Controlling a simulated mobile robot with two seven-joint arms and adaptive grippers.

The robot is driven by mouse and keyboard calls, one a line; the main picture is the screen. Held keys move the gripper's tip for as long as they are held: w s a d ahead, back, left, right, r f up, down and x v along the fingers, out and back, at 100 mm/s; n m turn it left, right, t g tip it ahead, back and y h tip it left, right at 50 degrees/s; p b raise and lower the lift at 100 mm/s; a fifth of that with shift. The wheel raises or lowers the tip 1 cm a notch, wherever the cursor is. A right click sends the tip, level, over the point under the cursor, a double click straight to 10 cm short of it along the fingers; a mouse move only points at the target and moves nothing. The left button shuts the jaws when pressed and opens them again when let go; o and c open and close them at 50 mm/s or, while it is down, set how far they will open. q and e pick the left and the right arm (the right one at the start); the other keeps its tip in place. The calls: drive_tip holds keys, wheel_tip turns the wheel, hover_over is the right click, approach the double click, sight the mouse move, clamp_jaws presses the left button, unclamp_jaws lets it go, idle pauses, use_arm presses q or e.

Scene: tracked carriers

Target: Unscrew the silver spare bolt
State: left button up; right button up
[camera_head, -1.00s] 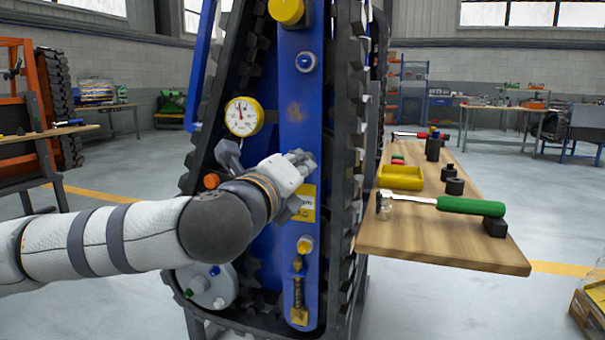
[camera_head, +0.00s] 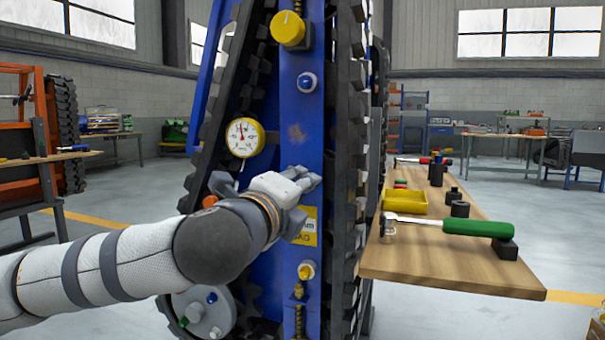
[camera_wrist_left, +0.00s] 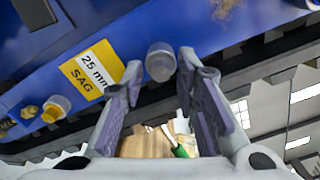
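My left gripper (camera_head: 308,198) is in front of the blue upright plate (camera_head: 302,110), just above the yellow label (camera_head: 309,226). In the left wrist view my left gripper (camera_wrist_left: 160,72) is open, with one finger on each side of a round silver-grey bolt head (camera_wrist_left: 160,60). The head stands out from the blue plate beside the "25 mm SAG" label (camera_wrist_left: 92,70). A narrow gap seems to show between the head and the fingers. In the head view the gripper hides this bolt. My right gripper is not in view.
A yellow knob (camera_head: 288,28), a blue-capped bolt (camera_head: 307,82), a dial gauge (camera_head: 245,137) and a yellow bolt (camera_head: 306,271) surround the gripper. Black track (camera_head: 345,130) flanks the plate.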

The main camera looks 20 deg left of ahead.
use_arm(q)
drive_tip(key=m+p, duration=1.4)
drive_tip(key=m, duration=1)
drive_tip(key=shift+m, duration=0.4)
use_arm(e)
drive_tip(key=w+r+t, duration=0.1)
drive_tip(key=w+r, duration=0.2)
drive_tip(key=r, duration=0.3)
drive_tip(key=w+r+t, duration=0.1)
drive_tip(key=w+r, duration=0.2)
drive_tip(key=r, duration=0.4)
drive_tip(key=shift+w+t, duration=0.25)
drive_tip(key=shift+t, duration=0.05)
use_arm(q)
clamp_jaws()
